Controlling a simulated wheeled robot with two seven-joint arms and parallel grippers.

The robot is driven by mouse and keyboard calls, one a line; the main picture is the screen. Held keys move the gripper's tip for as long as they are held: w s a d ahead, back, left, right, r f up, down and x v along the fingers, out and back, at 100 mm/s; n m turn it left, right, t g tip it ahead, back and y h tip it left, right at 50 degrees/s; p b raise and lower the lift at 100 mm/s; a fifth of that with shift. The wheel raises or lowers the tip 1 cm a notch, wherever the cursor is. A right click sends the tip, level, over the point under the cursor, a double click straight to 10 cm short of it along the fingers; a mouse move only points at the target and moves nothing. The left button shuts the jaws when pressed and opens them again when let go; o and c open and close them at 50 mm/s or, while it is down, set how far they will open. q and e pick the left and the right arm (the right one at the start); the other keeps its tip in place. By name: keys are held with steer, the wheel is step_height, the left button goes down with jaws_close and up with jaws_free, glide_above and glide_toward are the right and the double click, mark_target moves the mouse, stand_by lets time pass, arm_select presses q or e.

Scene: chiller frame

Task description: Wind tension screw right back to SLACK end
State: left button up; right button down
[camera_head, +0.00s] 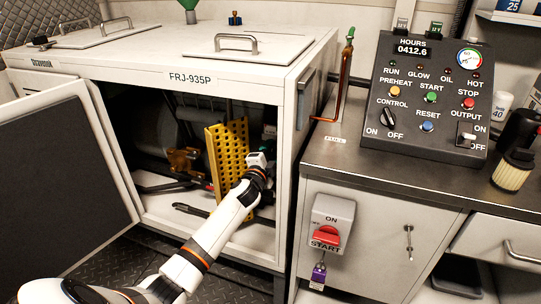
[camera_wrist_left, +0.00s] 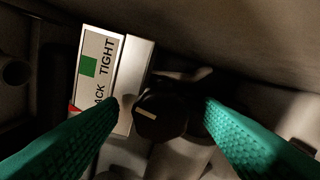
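The tension screw has a round black knob (camera_wrist_left: 160,113) with a pale line across its face, in the middle of the left wrist view. Beside it is a white scale plate (camera_wrist_left: 97,75) reading TIGHT at the top and "ACK" below, its first letters hidden by a finger. The plate has a green square (camera_wrist_left: 89,67); a red mark (camera_wrist_left: 73,108) shows at its lower left edge, near the "ACK" end. My left gripper (camera_wrist_left: 160,108) is open, its green fingers apart on either side of the knob. In the head view, my left gripper (camera_head: 260,160) reaches inside the open cabinet; the screw is hidden there.
The white cabinet (camera_head: 225,77) has its door (camera_head: 60,165) swung open to the left. A yellow perforated guard (camera_head: 228,150) stands just left of my gripper. A black-handled bar (camera_head: 190,210) lies on the cabinet floor. A control panel (camera_head: 428,95) stands on the right counter.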

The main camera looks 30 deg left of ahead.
arm_select(q)
steer(key=shift+s+d, duration=0.15)
steer(key=shift+s, duration=0.15)
steer(key=p+v, duration=0.1)
steer(key=v, duration=1)
steer(key=shift+s+p, duration=0.2)
steer(key=shift+p, duration=0.1)
arm_select(e)
steer(key=s+f, duration=0.1)
steer(key=f, duration=0.2)
steer(key=s+f, duration=0.1)
steer(key=shift+s+d+f, duration=0.2)
steer(key=shift+s+f, duration=0.05)
steer(key=shift+s, duration=0.05)
arm_select(q)
steer(key=shift+f, duration=0.1)
